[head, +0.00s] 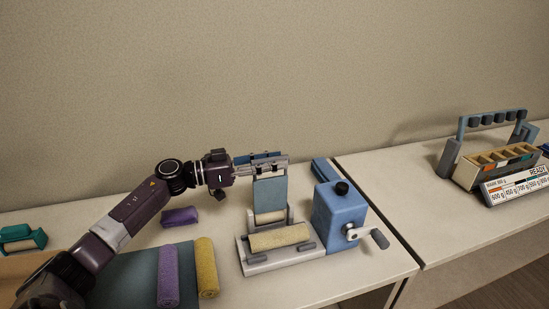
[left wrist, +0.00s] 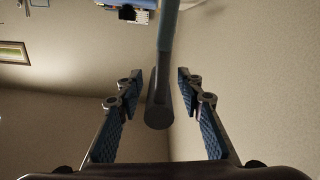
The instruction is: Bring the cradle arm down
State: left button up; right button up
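The machine has a white base (head: 262,268) with a cream roll (head: 280,237) lying in it. A flat blue upright arm (head: 270,192), likely the cradle arm, rises behind the roll. My left gripper (head: 272,163) is level at the top of this arm and covers its upper edge. In the left wrist view a dark rounded bar end (left wrist: 158,114) on a blue stem (left wrist: 167,35) stands between my two open fingers, with a visible gap on each side. My right gripper is not in view.
A blue crank box (head: 338,215) with a handle (head: 367,235) stands just right of the base. A purple block (head: 180,217), a purple roll (head: 168,278) and a yellow roll (head: 207,268) lie to the left. A compartment rack (head: 490,165) stands on the right table.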

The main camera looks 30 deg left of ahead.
pick_arm(q)
jog(key=shift+w+d, duration=0.1)
grip_shut()
dwell(0.3)
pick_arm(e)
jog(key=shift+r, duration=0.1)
pick_arm(q)
jog(key=s+d+f+m, duration=0.5)
jog(key=s+d+m, duration=0.3)
jog(key=d, duration=0.1)
jog(key=shift+s+d+f+m+b, duration=0.65)
jog(key=shift+f+m+b, duration=0.65)
jog(key=shift+f, duration=0.7)
jog(key=shift+s+d+f+m+b, duration=0.45)
jog(key=shift+d+f+m+b, duration=0.3)
jog(key=shift+f+m+b, duration=0.9)
jog(key=shift+s+d+f+m+b, duration=0.65)
jog(key=shift+f+m, duration=0.4)
jog(key=shift+f, duration=1.35)
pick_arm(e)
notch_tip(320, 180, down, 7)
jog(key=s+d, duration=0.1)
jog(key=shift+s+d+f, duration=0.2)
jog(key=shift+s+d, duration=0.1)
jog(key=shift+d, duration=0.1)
pick_arm(q)
jog(key=shift+w, duration=0.15)
